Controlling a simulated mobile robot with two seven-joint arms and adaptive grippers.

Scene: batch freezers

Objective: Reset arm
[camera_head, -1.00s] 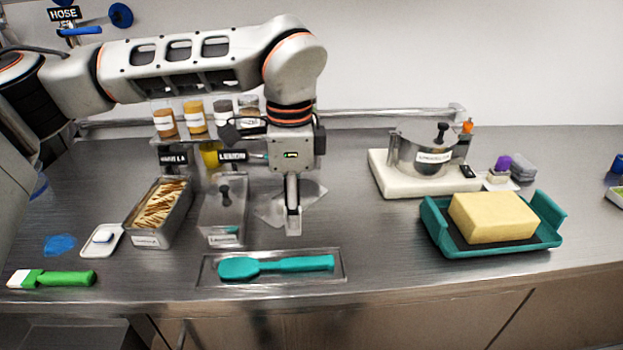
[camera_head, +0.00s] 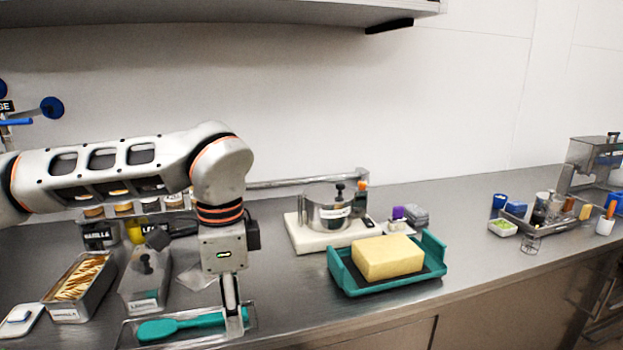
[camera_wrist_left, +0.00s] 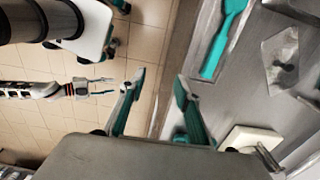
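My left gripper (camera_head: 232,318) points down in the head view, in front of the right end of the shallow tray (camera_head: 128,327) with the teal spatula (camera_head: 170,328). In the left wrist view, the left gripper's teal-padded fingers (camera_wrist_left: 159,88) are spread with nothing between them, over the floor by the counter's front edge. The teal spatula (camera_wrist_left: 218,45) also shows there, apart from the fingers. My right gripper (camera_wrist_left: 104,87) appears at the left of the left wrist view, over the floor, with its two fingers apart and empty. It is outside the head view.
A teal tray (camera_head: 343,277) holds a yellow block (camera_head: 388,257) on the counter. Behind it stands a lidded pot (camera_head: 325,207) on a white base. Metal containers (camera_head: 83,285) sit at left. A shelf (camera_head: 200,12) hangs above. The counter middle-right is fairly clear.

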